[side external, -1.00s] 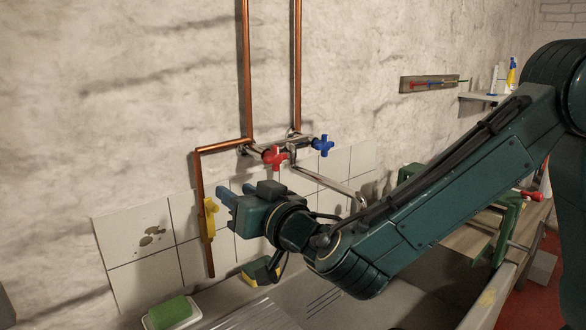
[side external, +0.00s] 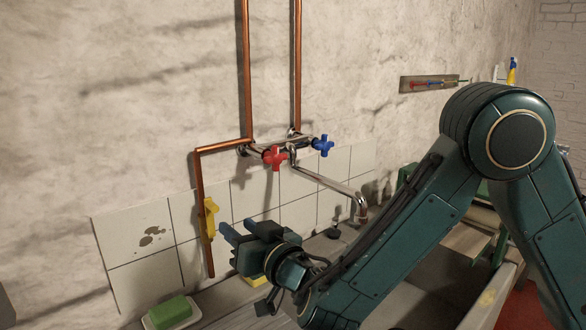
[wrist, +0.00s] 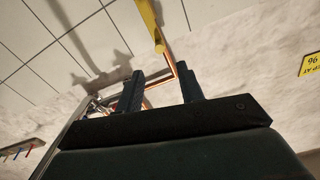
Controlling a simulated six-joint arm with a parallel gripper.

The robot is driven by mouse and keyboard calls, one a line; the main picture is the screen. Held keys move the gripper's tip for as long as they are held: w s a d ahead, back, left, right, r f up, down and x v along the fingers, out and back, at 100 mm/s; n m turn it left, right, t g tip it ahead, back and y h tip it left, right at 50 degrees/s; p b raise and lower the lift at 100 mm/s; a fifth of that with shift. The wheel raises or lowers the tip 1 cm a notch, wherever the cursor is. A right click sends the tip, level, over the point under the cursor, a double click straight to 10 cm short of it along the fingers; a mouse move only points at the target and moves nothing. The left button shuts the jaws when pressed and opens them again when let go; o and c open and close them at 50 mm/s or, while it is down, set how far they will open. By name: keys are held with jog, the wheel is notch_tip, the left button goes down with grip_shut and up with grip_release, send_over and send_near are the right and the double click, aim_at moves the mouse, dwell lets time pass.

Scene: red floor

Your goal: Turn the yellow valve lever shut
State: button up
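The yellow valve lever (side external: 211,217) is on the vertical copper pipe at the left in the side view, lying roughly along the pipe. It also shows at the top of the wrist view (wrist: 149,22), with one end just beyond my fingers. My gripper (side external: 236,226) is just right of the lever's lower part in the side view. In the wrist view my two fingers (wrist: 159,80) are apart with nothing held between them. The copper pipe (wrist: 172,65) shows in the gap, behind them. I cannot tell whether a finger touches the lever.
A tap with a red handle (side external: 275,158), a blue handle (side external: 323,145) and a spout (side external: 330,183) is on the wall above and right of my gripper. A green sponge (side external: 171,311) lies in a dish below. A yellow sponge (side external: 254,281) is partly hidden below my gripper.

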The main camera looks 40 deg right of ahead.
aim_at(218, 210)
jog(key=w, duration=1.2)
jog(key=shift+w, duration=0.2)
jog(key=shift+c, duration=0.5)
grip_shut()
